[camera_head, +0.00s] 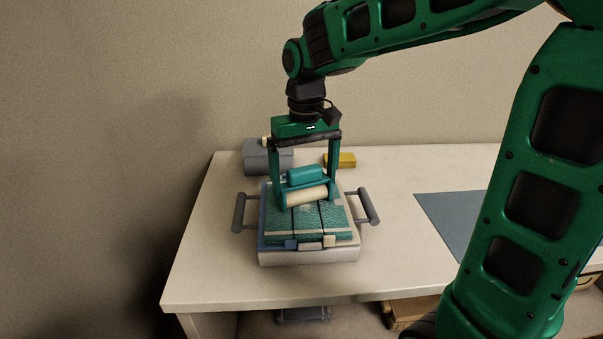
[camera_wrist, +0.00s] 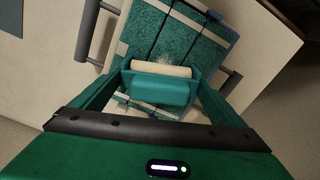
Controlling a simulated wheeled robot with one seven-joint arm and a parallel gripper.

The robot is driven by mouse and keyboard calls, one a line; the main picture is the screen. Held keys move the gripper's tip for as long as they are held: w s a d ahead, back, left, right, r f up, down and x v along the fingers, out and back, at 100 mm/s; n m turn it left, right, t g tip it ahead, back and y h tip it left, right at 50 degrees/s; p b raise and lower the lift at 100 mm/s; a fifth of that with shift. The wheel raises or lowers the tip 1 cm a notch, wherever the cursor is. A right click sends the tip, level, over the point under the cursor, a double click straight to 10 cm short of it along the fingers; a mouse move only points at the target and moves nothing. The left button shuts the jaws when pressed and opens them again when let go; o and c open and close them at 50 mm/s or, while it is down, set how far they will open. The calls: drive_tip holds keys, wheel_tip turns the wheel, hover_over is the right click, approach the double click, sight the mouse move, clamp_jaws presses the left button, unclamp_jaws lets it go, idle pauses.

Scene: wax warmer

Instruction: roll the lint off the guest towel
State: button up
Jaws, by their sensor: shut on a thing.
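My gripper (camera_head: 306,180) points down over the guest towel, its two green fingers shut on the teal handle of a lint roller (camera_head: 306,196). The roller's cream cylinder (camera_wrist: 160,69) lies crosswise, at or just above the towel; I cannot tell whether it touches. The teal towel (camera_head: 283,223), with dark lines across it, lies flat on a pale block-like base (camera_head: 310,257). A faint whitish patch of lint (camera_wrist: 167,58) shows on the towel beside the roller in the wrist view. The gripper and roller hide part of the towel.
Grey handles (camera_head: 239,212) (camera_head: 368,205) stick out at both sides of the base. A grey box (camera_head: 267,160) and a yellow block (camera_head: 341,160) stand behind it. A blue-grey mat (camera_head: 455,222) lies to the right. The table's front left is clear.

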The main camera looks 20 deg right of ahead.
drive_tip(key=shift+s+a, duration=0.15)
drive_tip(key=shift+s, duration=0.35)
idle(0.3)
drive_tip(key=shift+s+a, duration=0.25)
drive_tip(key=shift+s, duration=0.5)
drive_tip(key=shift+s+a, duration=0.2)
drive_tip(key=shift+s, duration=0.55)
drive_tip(key=shift+s+a, duration=0.25)
drive_tip(key=shift+s, duration=0.5)
drive_tip(key=shift+w+a, duration=0.25)
drive_tip(key=shift+a, duration=0.45)
drive_tip(key=shift+w+a, duration=0.25)
drive_tip(key=shift+a, duration=0.4)
drive_tip(key=shift+w+d, duration=0.25)
drive_tip(key=shift+w, duration=0.5)
drive_tip(key=shift+w+d, duration=0.25)
drive_tip(key=shift+w, duration=0.5)
drive_tip(key=shift+w+d, duration=0.25)
drive_tip(key=shift+w, duration=0.5)
